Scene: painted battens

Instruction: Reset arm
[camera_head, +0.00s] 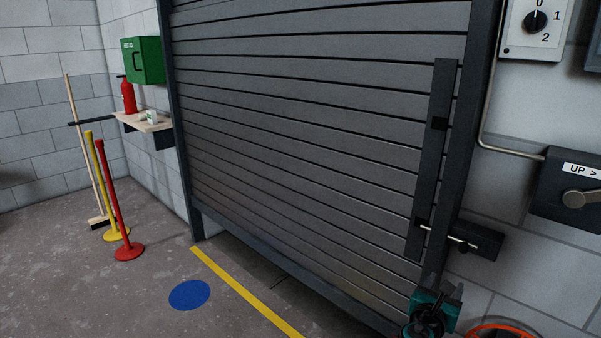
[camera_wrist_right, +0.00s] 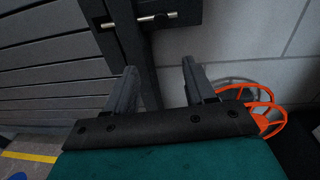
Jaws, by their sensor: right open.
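My right gripper (camera_head: 438,292) is at the bottom right of the head view, low in front of the shutter's right edge. In the right wrist view my right gripper (camera_wrist_right: 160,75) has its two grey fingers apart with nothing between them. A slide bolt (camera_head: 447,236) with a metal rod sits above it on the shutter's right side, and this bolt (camera_wrist_right: 153,19) also shows beyond the fingertips in the wrist view. The gripper is apart from the bolt. My left gripper is not in view.
A grey slatted shutter (camera_head: 300,120) fills the middle. A control box with an UP label (camera_head: 570,190) and a switch box (camera_head: 533,30) hang at right. Red and yellow posts (camera_head: 118,205) stand left.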

